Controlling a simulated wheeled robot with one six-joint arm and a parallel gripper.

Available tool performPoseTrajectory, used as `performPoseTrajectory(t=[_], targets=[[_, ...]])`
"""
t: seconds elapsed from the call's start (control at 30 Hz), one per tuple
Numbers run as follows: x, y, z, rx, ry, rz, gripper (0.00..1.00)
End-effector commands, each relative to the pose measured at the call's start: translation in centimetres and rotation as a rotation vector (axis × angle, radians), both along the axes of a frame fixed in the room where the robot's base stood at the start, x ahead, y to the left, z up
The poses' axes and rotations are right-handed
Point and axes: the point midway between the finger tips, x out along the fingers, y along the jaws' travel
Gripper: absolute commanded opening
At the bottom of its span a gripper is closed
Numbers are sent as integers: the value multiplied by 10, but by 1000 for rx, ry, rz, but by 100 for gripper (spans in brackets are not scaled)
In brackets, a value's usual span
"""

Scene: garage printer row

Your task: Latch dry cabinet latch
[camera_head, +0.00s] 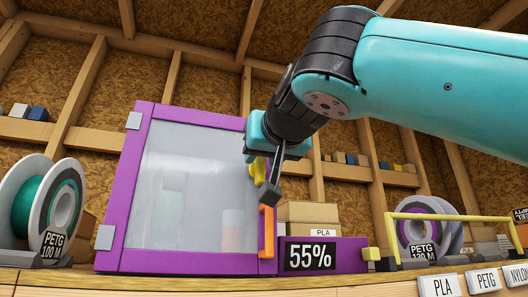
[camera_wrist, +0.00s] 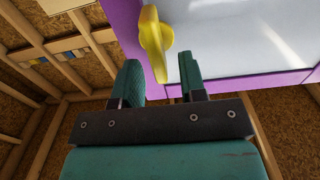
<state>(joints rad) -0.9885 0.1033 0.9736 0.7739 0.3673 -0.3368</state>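The dry cabinet (camera_head: 112,215) is purple, with a clear door pane (camera_head: 185,190) and grey hinges on its left side. The door looks shut, though a small gap would be hard to tell. A yellow latch (camera_head: 259,168) sits on the door's right edge, partly hidden by my gripper (camera_head: 272,190) in the head view. In the wrist view the latch (camera_wrist: 152,35) points its narrow end toward the space between the two spread fingers of my gripper (camera_wrist: 161,75). Nothing is held. Whether the fingers touch the latch cannot be told.
An orange handle (camera_head: 267,232) is below the latch. A purple panel reading 55% (camera_head: 310,256) adjoins the cabinet at right. Spools stand at left (camera_head: 50,205) and right (camera_head: 425,225), the right one behind a yellow bar (camera_head: 450,216). Boxes (camera_head: 308,212) stand behind the panel.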

Motion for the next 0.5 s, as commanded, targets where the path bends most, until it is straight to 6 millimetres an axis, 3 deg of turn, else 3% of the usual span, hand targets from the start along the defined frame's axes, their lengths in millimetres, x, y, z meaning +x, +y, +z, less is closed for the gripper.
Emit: performPoseTrajectory(t=[0.07,0.23,0.5], targets=[[0,0,0,0,0,0,38],[0,0,0,0,0,0,0],[0,0,0,9,2,0,0]])
